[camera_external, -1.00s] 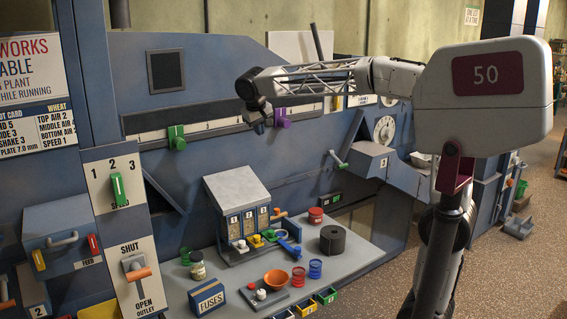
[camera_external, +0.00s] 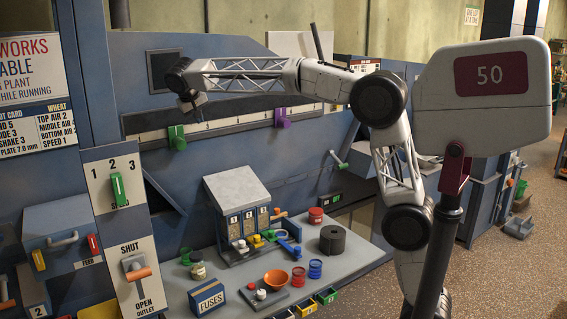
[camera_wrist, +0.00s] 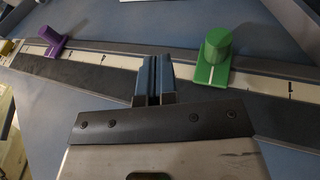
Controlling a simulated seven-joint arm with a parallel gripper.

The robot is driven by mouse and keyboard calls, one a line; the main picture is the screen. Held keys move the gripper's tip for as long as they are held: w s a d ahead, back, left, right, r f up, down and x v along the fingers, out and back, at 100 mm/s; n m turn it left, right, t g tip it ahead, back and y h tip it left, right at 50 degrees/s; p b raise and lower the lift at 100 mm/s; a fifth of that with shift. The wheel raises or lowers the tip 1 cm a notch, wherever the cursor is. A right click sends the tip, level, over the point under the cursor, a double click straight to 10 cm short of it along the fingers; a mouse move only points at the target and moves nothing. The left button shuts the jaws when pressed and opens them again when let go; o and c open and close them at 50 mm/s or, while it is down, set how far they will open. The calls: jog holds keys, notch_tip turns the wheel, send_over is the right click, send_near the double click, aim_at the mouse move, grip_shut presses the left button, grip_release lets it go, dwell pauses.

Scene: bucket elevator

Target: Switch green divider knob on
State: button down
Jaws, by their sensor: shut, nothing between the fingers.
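The green divider knob (camera_external: 177,137) sits at the left part of a long horizontal slot with a white scale on the blue machine. In the wrist view the green knob (camera_wrist: 214,56) stands up from the scale strip, just right of my fingertips. My gripper (camera_external: 194,107) is above and slightly right of the green knob in the external view. In the wrist view my gripper (camera_wrist: 153,78) has its fingers together and holds nothing. It looks apart from the knob. A purple knob (camera_external: 282,117) is further right on the same slot; it also shows at left in the wrist view (camera_wrist: 57,47).
The scale strip (camera_external: 230,124) runs between the knobs. Below, a workbench (camera_external: 357,254) holds a grey-topped box (camera_external: 237,186), an orange bowl (camera_external: 276,279) and several small jars. A green speed lever (camera_external: 117,188) is on a panel at left.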

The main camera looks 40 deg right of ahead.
jog(key=h, duration=0.1)
send_near(175, 145)
jog(key=s+a+r, duration=0.2)
jog(key=a+r, duration=0.2)
jog(key=shift+w+a+f+m+t, duration=0.15)
jog(key=shift+a+m+t, duration=0.25)
jog(key=shift+a, duration=0.5)
jog(key=shift+d+f, duration=0.1)
jog(key=shift+f, duration=0.05)
jog(key=w+d+f, duration=0.1)
jog(key=d+f, duration=0.1)
jog(key=f, duration=0.1)
jog(key=w+d+f, duration=0.1)
jog(key=d+f, duration=0.2)
jog(key=w+d+f, duration=0.1)
jog(key=d+f, duration=0.2)
jog(key=shift+w, duration=0.15)
jog(key=shift+d, duration=0.2)
jog(key=d, duration=2.2)
jog(key=shift+d, duration=0.35)
